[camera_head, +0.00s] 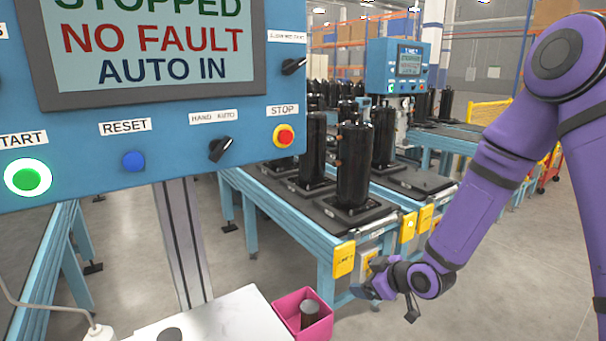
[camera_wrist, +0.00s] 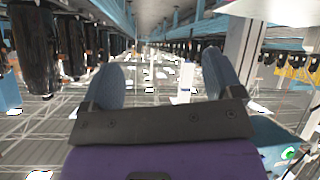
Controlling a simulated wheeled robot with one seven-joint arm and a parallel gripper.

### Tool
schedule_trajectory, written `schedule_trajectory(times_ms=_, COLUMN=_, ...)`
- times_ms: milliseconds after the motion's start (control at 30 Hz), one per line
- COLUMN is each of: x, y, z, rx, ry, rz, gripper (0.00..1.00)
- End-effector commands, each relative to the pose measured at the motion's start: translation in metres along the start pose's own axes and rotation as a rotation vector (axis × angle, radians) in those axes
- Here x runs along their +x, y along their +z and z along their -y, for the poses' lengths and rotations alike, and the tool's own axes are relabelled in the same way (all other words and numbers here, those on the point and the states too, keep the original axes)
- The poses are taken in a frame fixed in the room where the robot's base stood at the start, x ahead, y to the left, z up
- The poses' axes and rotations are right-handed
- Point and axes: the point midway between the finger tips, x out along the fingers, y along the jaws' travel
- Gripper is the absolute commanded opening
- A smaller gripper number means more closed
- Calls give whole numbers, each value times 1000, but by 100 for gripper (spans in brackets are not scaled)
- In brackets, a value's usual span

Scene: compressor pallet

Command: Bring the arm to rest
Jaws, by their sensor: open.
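My purple arm (camera_head: 490,175) reaches down from the upper right of the head view, bent at the elbow. My gripper (camera_head: 368,289) is at its lower end, beside the front of the blue conveyor table and to the right of the pink bin. In the wrist view my gripper (camera_wrist: 164,75) shows two blue-grey fingers spread wide apart. Nothing is between them. From the head view I cannot tell whether the gripper touches the table's front.
A blue control panel (camera_head: 75,135) fills the left; its screen reads "NO FAULT". Black compressors (camera_head: 354,165) stand on the table. A pink bin (camera_head: 290,310) holding a dark cylinder (camera_head: 310,312) sits by a white surface (camera_head: 225,318). Floor at the lower right is clear.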

Motion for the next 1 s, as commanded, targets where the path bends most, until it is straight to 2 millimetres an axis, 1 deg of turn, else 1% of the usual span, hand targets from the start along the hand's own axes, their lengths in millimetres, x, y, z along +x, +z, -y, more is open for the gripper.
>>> schedule_trajectory(times_ms=33, x=-10, y=-7, z=-8, rx=-9, ry=19, rz=33, gripper=86)
schedule_trajectory(times_ms=100, x=-24, y=-12, z=-17, rx=-9, ry=43, rz=84, gripper=86)
schedule_trajectory(times_ms=167, x=-37, y=-17, z=-25, rx=-5, ry=66, rz=128, gripper=86)
schedule_trajectory(times_ms=300, x=-71, y=-29, z=-40, rx=15, ry=122, rz=222, gripper=86)
schedule_trajectory(times_ms=367, x=-86, y=-34, z=-45, rx=29, ry=148, rz=258, gripper=86)
schedule_trajectory(times_ms=533, x=-133, y=-49, z=-55, rx=85, ry=223, rz=350, gripper=86)
schedule_trajectory(times_ms=667, x=-171, y=-60, z=-58, rx=145, ry=279, rz=409, gripper=86)
schedule_trajectory(times_ms=700, x=-183, y=-63, z=-58, rx=163, ry=295, rz=424, gripper=86)
schedule_trajectory(times_ms=767, x=-201, y=-68, z=-56, rx=196, ry=318, rz=446, gripper=86)
schedule_trajectory(times_ms=800, x=-213, y=-70, z=-55, rx=219, ry=333, rz=460, gripper=86)
schedule_trajectory(times_ms=867, x=-232, y=-75, z=-52, rx=255, ry=355, rz=477, gripper=86)
schedule_trajectory(times_ms=1000, x=-274, y=-83, z=-41, rx=344, ry=396, rz=510, gripper=86)
